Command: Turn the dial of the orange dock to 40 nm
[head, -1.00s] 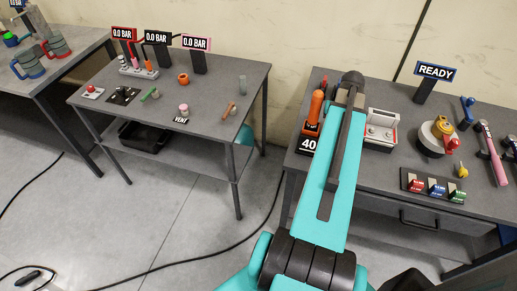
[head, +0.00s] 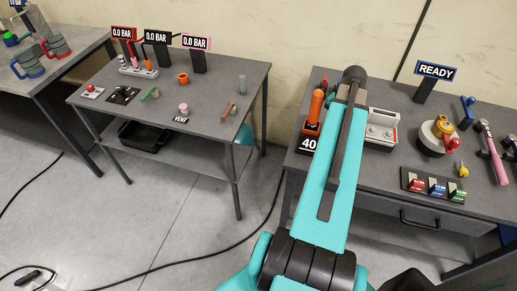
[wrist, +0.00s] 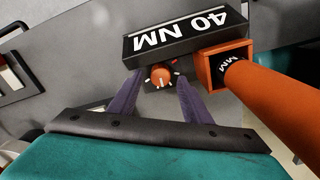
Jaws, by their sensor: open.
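The orange dock (wrist: 212,70) shows in the wrist view, with an orange-handled tool (wrist: 270,95) standing in its socket. A black sign reading 40 NM (wrist: 185,35) is beside it. The small orange dial (wrist: 161,76) has white marks around it, just below the sign. My gripper (wrist: 159,82) is open, with one purple-grey finger on each side of the dial. I cannot tell whether the fingers touch it. In the head view the dock's sign (head: 308,144) reads 40, and the orange tool (head: 315,107) stands upright. My arm hides the dial and the gripper there.
A grey and red dock (head: 381,130) stands right of my arm. A READY display (head: 436,72), a round device (head: 436,135) and a block of coloured switches (head: 435,187) are farther right. Another grey table (head: 215,110) with gauges is at left, across a floor gap.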

